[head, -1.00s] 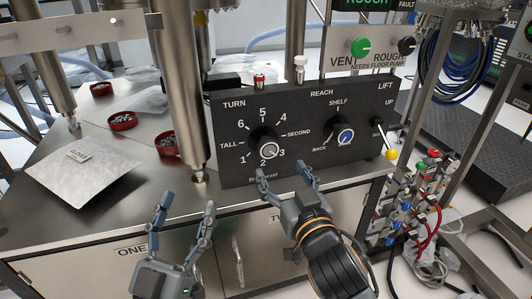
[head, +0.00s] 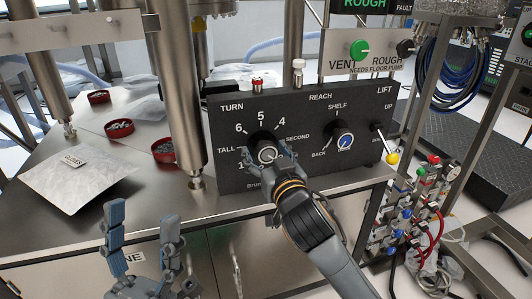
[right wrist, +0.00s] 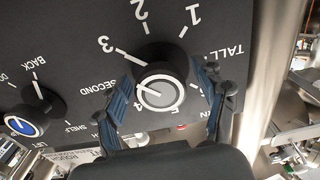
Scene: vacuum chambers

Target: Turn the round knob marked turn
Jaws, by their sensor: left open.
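The round black knob under the word TURN (head: 266,150) sits on the black control panel, with numbers around it. It also shows in the right wrist view (right wrist: 162,90), with a pale round face whose white mark points left, roughly between 3 and SECOND. My right gripper (head: 268,158) is at this knob, its fingers partly hiding it and the lower numbers. In the right wrist view its two fingers (right wrist: 162,72) stand apart on either side of the knob; I cannot tell whether they touch it. My left gripper (head: 142,210) is open and empty, in front of the cabinet.
The blue-faced REACH knob (head: 343,140) and the LIFT lever with a yellow tip (head: 392,158) are to the right on the panel. A metal column (head: 180,100) stands just left of the panel. A GLOVES packet (head: 75,180) and red dishes (head: 120,130) lie on the bench.

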